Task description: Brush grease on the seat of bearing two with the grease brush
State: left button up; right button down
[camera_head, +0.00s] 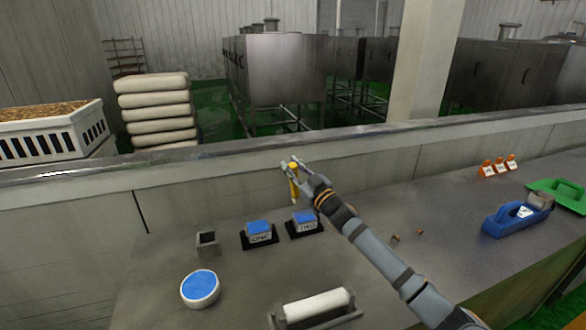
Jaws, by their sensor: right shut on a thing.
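My right gripper (293,168) is shut on the yellow handle of the grease brush (294,183). It holds the brush roughly upright, with its lower end above bearing two. Bearing two (306,228) is a block labelled TWO on a black base with a blue top, the seat (303,216). The brush tip is too small to make out, and a gap seems to show between it and the seat. Bearing one (260,239), labelled ONE, stands to its left, also with a blue top. A round white tub (200,302) of blue grease stands at the front left. My left gripper is out of view.
A small grey square holder (207,250) stands left of bearing one. A white roller (316,306) lies in a cradle in front. A low wall (220,180) runs behind.

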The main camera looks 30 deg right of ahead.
jog(key=shift+r, duration=0.1)
jog(key=shift+r, duration=0.1)
notch_tip(320, 180, up, 3)
jog(key=p, duration=0.2)
jog(key=shift+p, duration=0.4)
dwell(0.4)
